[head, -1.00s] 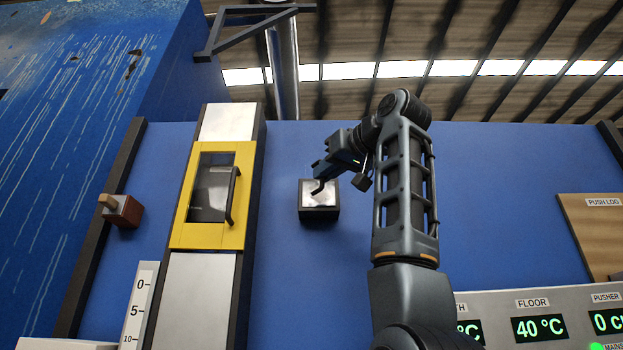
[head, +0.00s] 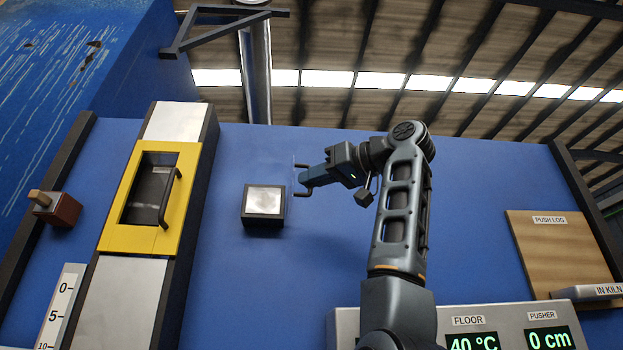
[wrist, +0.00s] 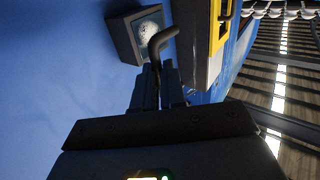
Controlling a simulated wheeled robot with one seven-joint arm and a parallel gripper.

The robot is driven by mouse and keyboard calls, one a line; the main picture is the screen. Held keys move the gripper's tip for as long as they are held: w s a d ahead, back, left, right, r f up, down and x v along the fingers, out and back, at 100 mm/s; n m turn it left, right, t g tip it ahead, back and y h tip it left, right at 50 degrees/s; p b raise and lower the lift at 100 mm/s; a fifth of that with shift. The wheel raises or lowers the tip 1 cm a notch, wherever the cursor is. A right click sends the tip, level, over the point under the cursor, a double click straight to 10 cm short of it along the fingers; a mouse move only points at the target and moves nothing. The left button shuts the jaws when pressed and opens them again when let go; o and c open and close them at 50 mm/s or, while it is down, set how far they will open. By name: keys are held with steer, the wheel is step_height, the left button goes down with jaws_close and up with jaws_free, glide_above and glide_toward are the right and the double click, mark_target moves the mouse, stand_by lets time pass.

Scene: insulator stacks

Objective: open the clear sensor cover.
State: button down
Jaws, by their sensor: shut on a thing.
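The dark sensor box (head: 263,203) with a pale, bright square face is on the blue wall in the head view. It also shows at the top of the wrist view (wrist: 142,30). My gripper (head: 311,179) is to the right of the box, apart from its face. In the wrist view my gripper (wrist: 159,76) is shut on a dark bent handle (wrist: 160,42). The handle's ends (head: 300,194) show beside the fingers in the head view. The clear panel of the cover is too faint to make out, so its exact angle cannot be told.
A yellow-framed door (head: 150,198) with a dark handle stands left of the box. A wooden-knobbed block (head: 58,208) is farther left.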

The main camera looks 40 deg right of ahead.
steer(key=shift+w+d+f+n+g+y, duration=0.3)
steer(key=shift+d+f+n+g+y, duration=0.15)
steer(key=shift+y, duration=0.25)
steer(key=c, duration=1.4)
jaws_free()
steer(key=shift+w+f, duration=0.1)
steer(key=shift+w, duration=0.05)
steer(key=shift+c, duration=0.2)
steer(key=shift+o, duration=1.2)
steer(key=shift+r, duration=0.25)
steer(key=shift+s, duration=0.25)
steer(key=b+v, duration=0.2)
steer(key=v, duration=0.5)
steer(key=shift+s+d, duration=0.15)
steer(key=shift+s, duration=0.1)
steer(key=shift+f, duration=0.1)
